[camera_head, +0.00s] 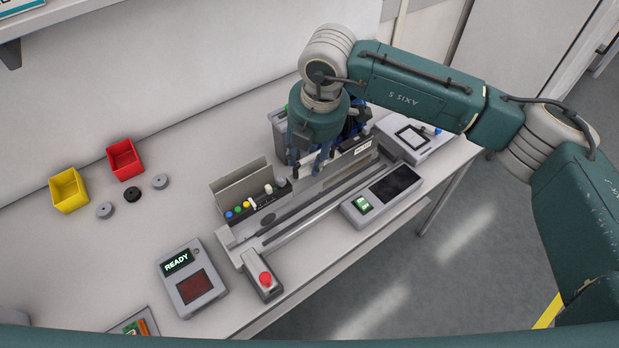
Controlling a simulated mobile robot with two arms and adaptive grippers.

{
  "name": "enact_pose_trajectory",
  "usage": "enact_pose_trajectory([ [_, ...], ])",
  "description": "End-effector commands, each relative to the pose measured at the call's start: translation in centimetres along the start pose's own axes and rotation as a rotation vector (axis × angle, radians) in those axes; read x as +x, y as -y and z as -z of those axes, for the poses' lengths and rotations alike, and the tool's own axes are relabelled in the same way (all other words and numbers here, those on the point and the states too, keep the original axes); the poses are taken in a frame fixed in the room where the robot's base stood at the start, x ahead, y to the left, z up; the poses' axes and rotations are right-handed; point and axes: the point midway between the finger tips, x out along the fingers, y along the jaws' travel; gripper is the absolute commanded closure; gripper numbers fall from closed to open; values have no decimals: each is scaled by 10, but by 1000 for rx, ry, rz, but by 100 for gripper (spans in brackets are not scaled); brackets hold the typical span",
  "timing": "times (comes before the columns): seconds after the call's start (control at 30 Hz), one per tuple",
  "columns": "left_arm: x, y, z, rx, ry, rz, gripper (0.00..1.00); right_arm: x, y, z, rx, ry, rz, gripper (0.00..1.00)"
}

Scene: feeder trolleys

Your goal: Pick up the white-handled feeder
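My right gripper (312,158) points down over the fixture at the middle of the bench. Its blue fingers are partly hidden by its own wrist, and I cannot tell whether they are apart or closed on something. A dark feeder-like part (349,158) with a small white label lies right beside and behind the fingers; whether they touch it is unclear. A white-handled feeder cannot be clearly made out; the wrist covers part of this area. My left gripper is not in view.
A grey holder (238,184) with several coloured knobs stands left of the gripper. A long rail (310,217) runs along the fixture. A READY display box (190,280), red-button box (262,280), yellow bin (68,190) and red bin (124,158) stand to the left.

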Motion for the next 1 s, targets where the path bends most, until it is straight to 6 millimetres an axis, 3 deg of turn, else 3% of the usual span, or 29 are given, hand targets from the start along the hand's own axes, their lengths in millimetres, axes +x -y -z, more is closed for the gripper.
enact_pose_trajectory([
  [0.27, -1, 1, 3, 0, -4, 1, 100, 5, 0, 0, -2, 0, -1, 62],
  [0.47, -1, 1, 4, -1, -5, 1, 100, 5, 0, 0, -2, 0, -1, 98],
  [0.5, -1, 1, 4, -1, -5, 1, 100, 5, 0, 0, -2, 0, -1, 100],
  [1.0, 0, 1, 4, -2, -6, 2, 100, -1, -4, 0, -2, -1, -8, 100],
])
